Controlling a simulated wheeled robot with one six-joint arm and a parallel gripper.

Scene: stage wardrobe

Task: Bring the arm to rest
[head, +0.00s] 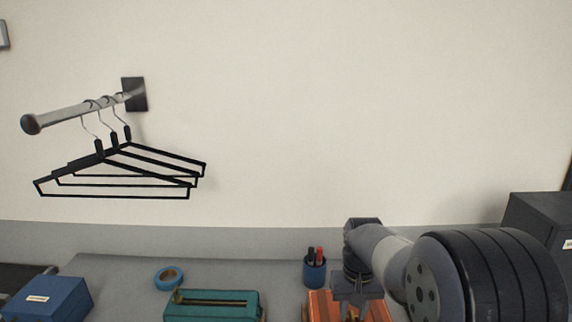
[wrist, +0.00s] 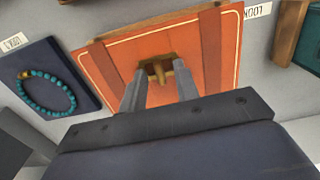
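My gripper (wrist: 158,88) shows in the wrist view with its two fingers apart. The fingers point at an orange case (wrist: 120,62) with darker straps and a brass clasp (wrist: 157,66) on its face. The clasp lies just past the fingertips, between their lines; I cannot tell whether they touch it. Nothing is seen held. In the head view my arm reaches in from the lower right, and its end hangs over the orange case (head: 320,304), partly hiding it.
A dark blue pad (wrist: 62,65) with a turquoise bead bracelet (wrist: 27,97) lies beside the case. A teal box (head: 212,311), blue tape roll (head: 159,279), blue pen cup (head: 315,273) and blue box (head: 47,300) stand on the grey table. Black hangers (head: 120,165) hang from a wall rail.

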